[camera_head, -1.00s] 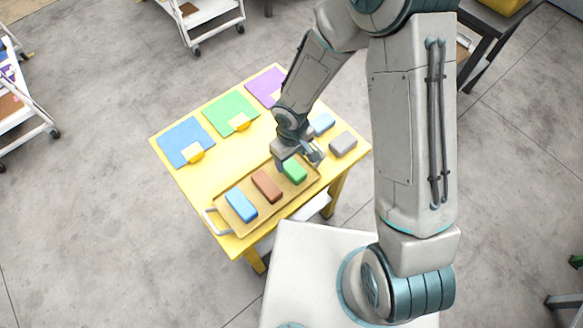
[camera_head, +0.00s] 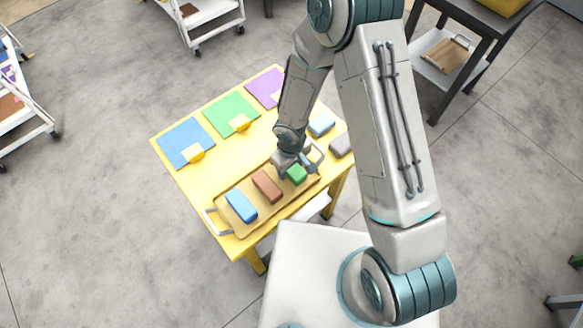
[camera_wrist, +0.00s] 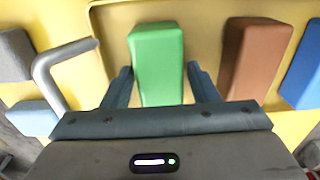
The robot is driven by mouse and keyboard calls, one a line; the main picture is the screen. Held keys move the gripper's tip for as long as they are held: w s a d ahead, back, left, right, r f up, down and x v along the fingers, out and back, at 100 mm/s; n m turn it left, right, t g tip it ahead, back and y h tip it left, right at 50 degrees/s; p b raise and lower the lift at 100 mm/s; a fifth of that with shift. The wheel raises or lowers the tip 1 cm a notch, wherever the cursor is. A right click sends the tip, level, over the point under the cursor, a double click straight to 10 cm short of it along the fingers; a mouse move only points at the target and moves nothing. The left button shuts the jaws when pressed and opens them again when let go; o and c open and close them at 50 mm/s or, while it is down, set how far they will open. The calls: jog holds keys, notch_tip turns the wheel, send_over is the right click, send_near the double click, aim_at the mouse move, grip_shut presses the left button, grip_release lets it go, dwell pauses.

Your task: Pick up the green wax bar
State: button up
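The green wax bar (camera_head: 297,174) lies at the right end of a shallow tan tray (camera_head: 240,233) on the yellow table. In the wrist view the green bar (camera_wrist: 156,62) lies between the two spread fingers of my gripper (camera_wrist: 157,82), with a gap at each side. My gripper (camera_head: 295,167) is open and low over that end of the tray. In the same tray are a brown bar (camera_head: 267,185) and a blue bar (camera_head: 241,204). In the head view my gripper hides part of the green bar.
A grey block (camera_head: 342,145) and a light blue block (camera_head: 321,124) sit on the table beyond the tray's right end. A tray handle (camera_wrist: 62,68) stands up near my gripper. Blue (camera_head: 185,141), green (camera_head: 230,112) and purple (camera_head: 265,86) mats lie along the far side.

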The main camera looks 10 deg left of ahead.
jog(key=c, duration=0.7)
jog(key=shift+c, duration=0.2)
jog(key=shift+r, duration=0.15)
